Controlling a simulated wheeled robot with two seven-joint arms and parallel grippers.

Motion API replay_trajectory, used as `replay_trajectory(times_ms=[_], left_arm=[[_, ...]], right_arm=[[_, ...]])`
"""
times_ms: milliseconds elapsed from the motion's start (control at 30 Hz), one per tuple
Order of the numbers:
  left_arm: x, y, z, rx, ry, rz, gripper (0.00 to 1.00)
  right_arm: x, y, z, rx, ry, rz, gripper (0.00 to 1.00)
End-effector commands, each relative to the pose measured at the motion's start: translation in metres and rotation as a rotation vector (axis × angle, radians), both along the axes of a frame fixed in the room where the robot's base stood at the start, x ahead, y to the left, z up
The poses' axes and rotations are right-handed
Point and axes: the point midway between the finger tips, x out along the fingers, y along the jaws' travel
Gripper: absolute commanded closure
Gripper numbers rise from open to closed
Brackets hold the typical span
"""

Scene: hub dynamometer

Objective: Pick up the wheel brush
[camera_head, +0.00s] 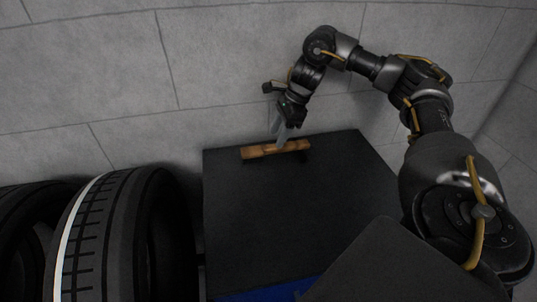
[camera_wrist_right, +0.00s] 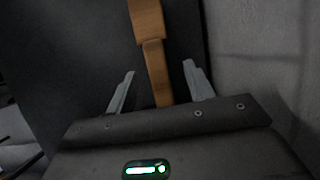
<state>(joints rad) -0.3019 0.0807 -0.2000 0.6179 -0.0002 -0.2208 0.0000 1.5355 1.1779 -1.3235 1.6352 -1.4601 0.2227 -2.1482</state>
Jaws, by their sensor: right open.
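The wheel brush (camera_head: 262,151) is a long wooden piece lying near the back edge of the dark table top (camera_head: 290,210). My right gripper (camera_head: 279,142) points down over the brush, close to its middle. In the right wrist view the brush (camera_wrist_right: 152,50) runs between the two open fingers of the right gripper (camera_wrist_right: 160,90), with space on both sides. I cannot tell how far the fingertips are above the table. The brush's underside is hidden. My left gripper is not in view.
Large black tires (camera_head: 120,235) stand to the left of the table. A grey block wall (camera_head: 230,60) rises close behind the table's back edge. A blue part (camera_head: 270,293) shows at the table's front. Most of the table top is bare.

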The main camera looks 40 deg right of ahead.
Motion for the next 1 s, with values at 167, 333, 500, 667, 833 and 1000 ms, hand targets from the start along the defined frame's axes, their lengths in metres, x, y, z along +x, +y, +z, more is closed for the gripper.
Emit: replay_trajectory(times_ms=[167,333,500,667,833,1000], left_arm=[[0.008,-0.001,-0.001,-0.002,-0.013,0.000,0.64],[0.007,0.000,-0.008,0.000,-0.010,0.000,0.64],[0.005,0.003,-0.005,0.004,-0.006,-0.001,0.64],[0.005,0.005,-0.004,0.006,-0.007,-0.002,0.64],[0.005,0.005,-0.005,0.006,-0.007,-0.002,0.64],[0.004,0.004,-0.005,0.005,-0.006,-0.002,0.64]], right_arm=[[0.000,0.001,-0.004,-0.001,-0.001,-0.003,0.47],[0.001,0.007,-0.020,0.001,0.002,-0.001,0.47],[0.004,0.017,-0.039,0.001,0.003,-0.002,0.47],[0.006,0.021,-0.050,0.001,0.001,-0.003,0.47],[0.007,0.021,-0.051,0.001,0.000,-0.003,0.47],[0.007,0.021,-0.051,0.000,0.000,-0.003,0.63]])
